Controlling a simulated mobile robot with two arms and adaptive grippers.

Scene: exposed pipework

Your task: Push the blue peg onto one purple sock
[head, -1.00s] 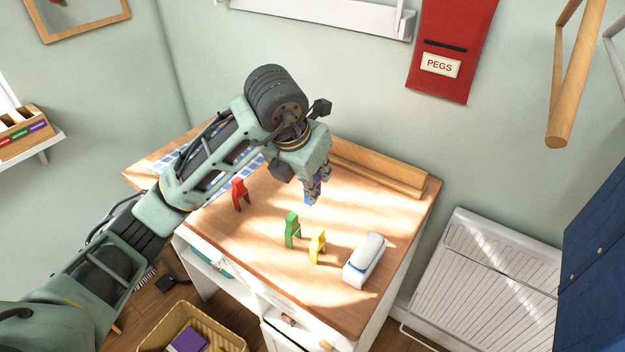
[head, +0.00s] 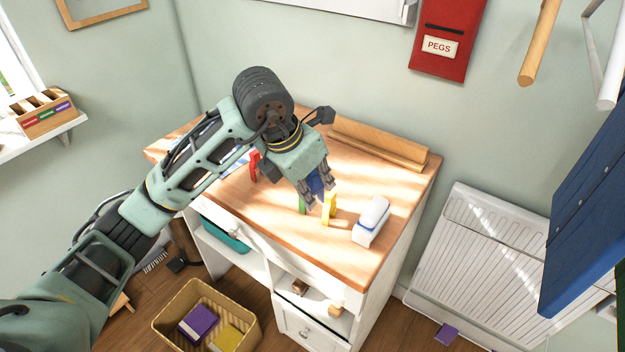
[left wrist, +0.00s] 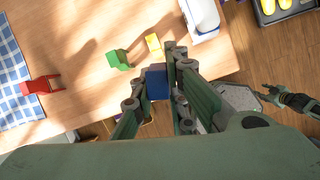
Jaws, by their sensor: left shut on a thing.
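My left gripper (head: 314,198) is shut on the blue peg (head: 316,182), above the tabletop. The peg also shows between the fingers in the left wrist view (left wrist: 157,82). In the head view the gripper partly hides the green peg (head: 302,204); the yellow peg (head: 329,208) is just right of it. A folded purple thing (head: 198,324) lies in the wicker basket, and a small purple piece (head: 446,334) lies on the floor by the radiator; I cannot tell whether either is a sock. My right gripper (left wrist: 266,92) shows small at the right of the left wrist view; its opening is unclear.
A red peg (head: 254,166) stands left on the wooden tabletop (head: 285,228). A white rolled bundle with a blue band (head: 371,220) lies near its right edge. A wooden ledge (head: 375,143) runs along the back. The basket (head: 250,335) stands on the floor in front.

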